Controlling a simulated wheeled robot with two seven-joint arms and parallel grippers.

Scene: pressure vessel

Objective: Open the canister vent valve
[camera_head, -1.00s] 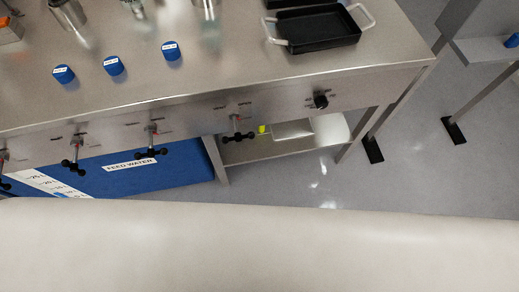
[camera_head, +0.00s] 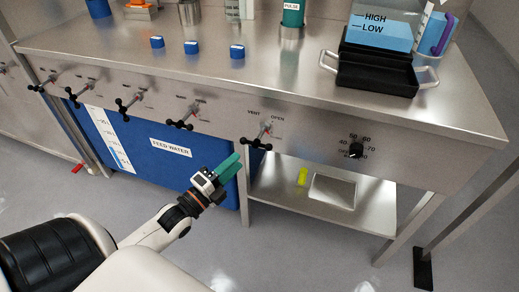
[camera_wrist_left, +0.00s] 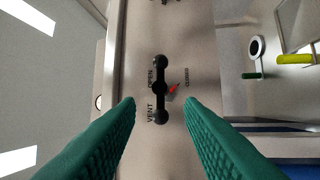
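The vent valve (camera_head: 257,143) is a black cross-bar handle on the bench's steel front panel, the rightmost in a row of similar valves. In the left wrist view, its black handle (camera_wrist_left: 160,90) runs up and down the picture beside the labels VENT, OPEN and CLOSED. A small red pointer at its hub is angled toward the CLOSED label. My left gripper (camera_head: 231,167) has green fingers and is below and left of the valve. In the left wrist view its fingers (camera_wrist_left: 160,110) are apart and empty, with the handle ahead between them. My right gripper is not in view.
A black knob (camera_head: 356,150) sits right of the valve. A shelf (camera_head: 280,203) with a yellow-green item (camera_head: 302,177) is below. A blue FEED WATER tank (camera_head: 150,150) stands left under the bench. A black tray (camera_head: 375,75) is on top. The floor in front is open.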

